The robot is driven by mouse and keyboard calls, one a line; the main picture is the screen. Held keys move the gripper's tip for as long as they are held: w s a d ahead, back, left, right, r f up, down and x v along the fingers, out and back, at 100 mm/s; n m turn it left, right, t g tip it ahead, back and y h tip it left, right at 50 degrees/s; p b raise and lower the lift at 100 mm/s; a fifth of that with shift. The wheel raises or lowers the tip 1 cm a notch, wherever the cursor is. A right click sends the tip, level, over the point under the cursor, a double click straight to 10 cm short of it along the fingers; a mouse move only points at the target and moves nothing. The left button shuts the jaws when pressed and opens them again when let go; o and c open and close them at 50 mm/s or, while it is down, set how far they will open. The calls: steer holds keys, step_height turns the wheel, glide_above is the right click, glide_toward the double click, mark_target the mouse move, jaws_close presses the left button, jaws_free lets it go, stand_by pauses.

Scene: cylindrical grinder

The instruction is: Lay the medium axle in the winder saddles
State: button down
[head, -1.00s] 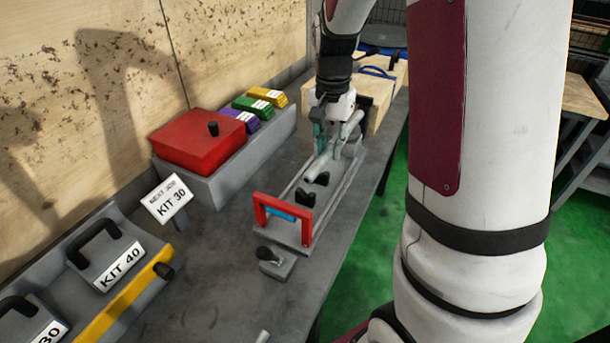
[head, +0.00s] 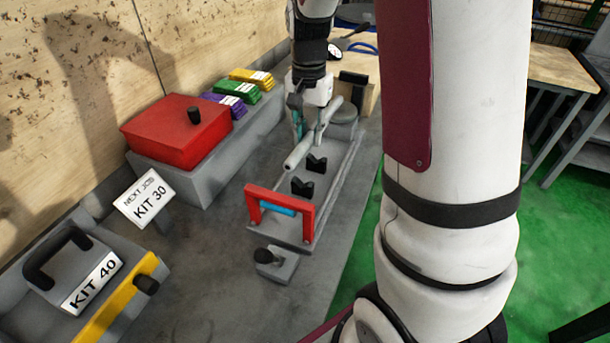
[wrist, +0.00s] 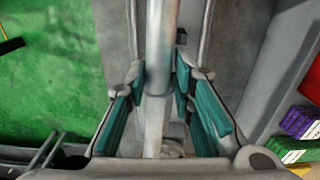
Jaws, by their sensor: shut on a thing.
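The medium axle (head: 300,151), a grey metal rod, is held by my gripper (head: 305,125) in the head view. Its near end is beside and left of the black V-shaped saddles (head: 303,188) (head: 316,163) and seems above the winder's bed. The winder (head: 333,185) is a long grey frame with a red bracket (head: 280,211) at its near end. In the wrist view the axle (wrist: 161,40) runs lengthwise between the teal finger pads of my gripper (wrist: 159,80). The saddles are not clear there, and the exact height of the axle cannot be told.
A red box (head: 177,133) stands left of the winder, with purple, green and yellow blocks (head: 243,88) behind it. A grey block with a black knob (head: 276,263) sits in front. A KIT 40 case (head: 75,270) lies front left. Bare bench shows between.

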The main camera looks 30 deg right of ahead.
step_height(320, 180, down, 4)
steer(key=w+b, duration=0.3)
glide_above(303, 185)
steer(key=shift+w+d+f, duration=0.1)
steer(key=shift+f, duration=2.4)
steer(key=shift+w+f, duration=0.1)
steer(key=shift+f, duration=2.4)
steer(key=shift+s+f+b, duration=0.1)
steer(key=shift+f+b, duration=0.3)
steer(key=shift+f, duration=0.05)
steer(key=shift+s+f, duration=0.1)
steer(key=shift+f, duration=0.1)
steer(key=c, duration=1.4)
jaws_free()
steer(key=shift+s+f, duration=0.1)
steer(key=shift+o, duration=0.2)
steer(key=shift+f, duration=0.1)
steer(key=shift+r, duration=0.25)
step_height(303, 185, up, 13)
steer(key=shift+w+p, duration=0.25)
steer(key=shift+p, duration=0.1)
